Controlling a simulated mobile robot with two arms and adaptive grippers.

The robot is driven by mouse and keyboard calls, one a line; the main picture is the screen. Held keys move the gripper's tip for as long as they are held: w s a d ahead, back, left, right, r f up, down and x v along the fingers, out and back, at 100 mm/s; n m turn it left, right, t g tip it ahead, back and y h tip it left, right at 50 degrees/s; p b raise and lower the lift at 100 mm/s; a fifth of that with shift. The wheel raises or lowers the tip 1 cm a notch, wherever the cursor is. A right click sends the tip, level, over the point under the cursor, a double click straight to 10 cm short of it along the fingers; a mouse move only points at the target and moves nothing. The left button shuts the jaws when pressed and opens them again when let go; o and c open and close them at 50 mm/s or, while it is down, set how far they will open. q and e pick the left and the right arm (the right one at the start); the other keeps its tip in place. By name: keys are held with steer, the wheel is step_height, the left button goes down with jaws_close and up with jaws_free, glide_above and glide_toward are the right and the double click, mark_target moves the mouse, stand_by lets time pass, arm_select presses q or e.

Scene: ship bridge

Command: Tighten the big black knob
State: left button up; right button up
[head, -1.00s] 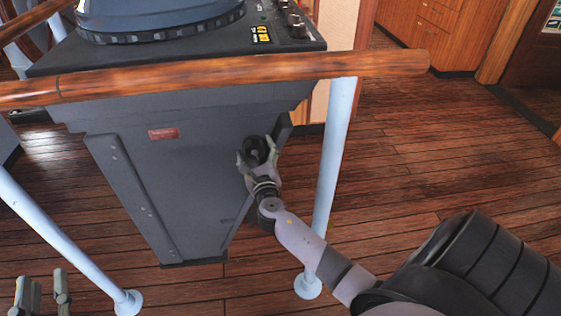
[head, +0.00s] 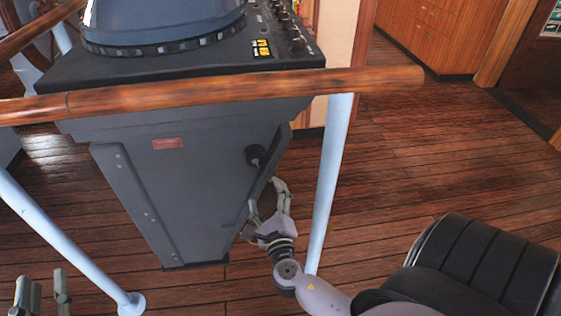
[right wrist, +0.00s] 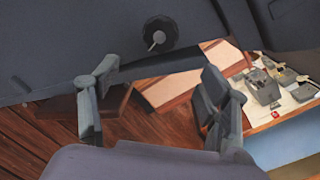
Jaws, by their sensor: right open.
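The big black knob (head: 256,155) sits on the front face of the grey console (head: 205,190), near its right edge. In the right wrist view the round knob (right wrist: 160,34) shows ahead of the jaws, with a pale pin or mark at its middle. My right gripper (head: 266,197) is open and empty, below and slightly right of the knob, apart from it. In the right wrist view its two fingers (right wrist: 160,75) are spread wide. My left gripper (head: 42,288) is at the bottom left corner, its fingers apart with nothing between them.
A wooden handrail (head: 200,95) crosses in front of the console, on pale blue posts. The right post (head: 331,170) stands close beside my right gripper. Plank floor (head: 440,150) is clear to the right. A desk with devices (right wrist: 285,90) shows in the right wrist view.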

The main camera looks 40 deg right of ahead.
steer(key=s+a+f+m+g+y+p, duration=0.1)
steer(key=s+f+m+g+y+p, duration=0.1)
steer(key=f, duration=0.8)
steer(key=s+a+f+m+g+y+p, duration=0.1)
steer(key=s+a+f+m+g+p, duration=0.1)
steer(key=s+f+m, duration=0.5)
steer(key=shift+f+m+g+y+p, duration=0.45)
steer(key=shift+f+m+g, duration=0.7)
steer(key=shift+f, duration=0.9)
